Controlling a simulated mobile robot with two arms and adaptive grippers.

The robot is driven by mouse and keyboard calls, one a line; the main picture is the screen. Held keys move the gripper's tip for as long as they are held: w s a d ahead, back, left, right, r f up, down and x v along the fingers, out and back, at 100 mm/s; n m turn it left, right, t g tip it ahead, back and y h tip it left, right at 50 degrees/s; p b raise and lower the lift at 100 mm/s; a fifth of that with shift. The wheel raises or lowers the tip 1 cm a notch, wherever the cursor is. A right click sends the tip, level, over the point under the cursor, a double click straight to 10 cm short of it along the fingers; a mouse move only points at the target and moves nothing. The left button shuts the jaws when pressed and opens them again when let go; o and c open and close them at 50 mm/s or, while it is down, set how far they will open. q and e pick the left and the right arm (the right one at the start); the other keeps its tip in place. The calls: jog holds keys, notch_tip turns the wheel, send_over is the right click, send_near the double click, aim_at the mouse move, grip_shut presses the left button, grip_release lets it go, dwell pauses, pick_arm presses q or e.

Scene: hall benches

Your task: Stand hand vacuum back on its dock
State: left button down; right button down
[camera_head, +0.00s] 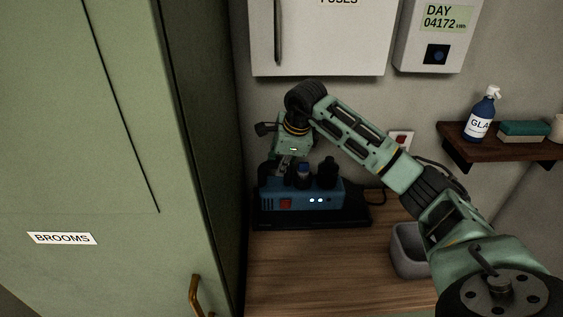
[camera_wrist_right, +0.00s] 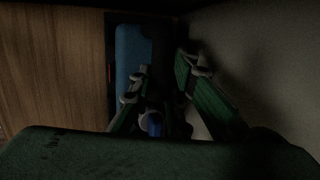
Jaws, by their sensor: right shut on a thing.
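The dock seems to be the blue unit (camera_head: 334,192) with a red switch and small lit lamps, on a black base (camera_head: 356,217) against the wall. Dark upright parts stand on it, one with a blue band (camera_head: 303,170); I cannot tell which belong to the hand vacuum. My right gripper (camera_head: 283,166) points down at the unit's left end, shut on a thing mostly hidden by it. In the right wrist view, a small blue part (camera_wrist_right: 154,124) shows between the fingers, with the blue unit (camera_wrist_right: 130,55) beyond. Whether the held thing touches the dock is unclear. My left gripper is out of view.
A tall green brooms cabinet (camera_head: 110,150) stands close on the left. A grey bin (camera_head: 408,252) sits on the wooden bench (camera_head: 310,265). A fuse box (camera_head: 318,45) hangs above. A shelf (camera_head: 500,142) with a spray bottle (camera_head: 481,116) is at right. The bench front is clear.

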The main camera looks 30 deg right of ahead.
aim_at(280, 183)
jog(key=shift+f+b, duration=0.45)
jog(key=shift+f, duration=0.3)
jog(key=shift+f+b, duration=1.05)
jog(key=shift+f, duration=0.3)
jog(key=c, duration=1.6)
grip_release()
jog(key=shift+s, duration=0.1)
jog(key=shift+f, duration=0.25)
jog(key=shift+r, duration=0.15)
jog(key=v, duration=1.2)
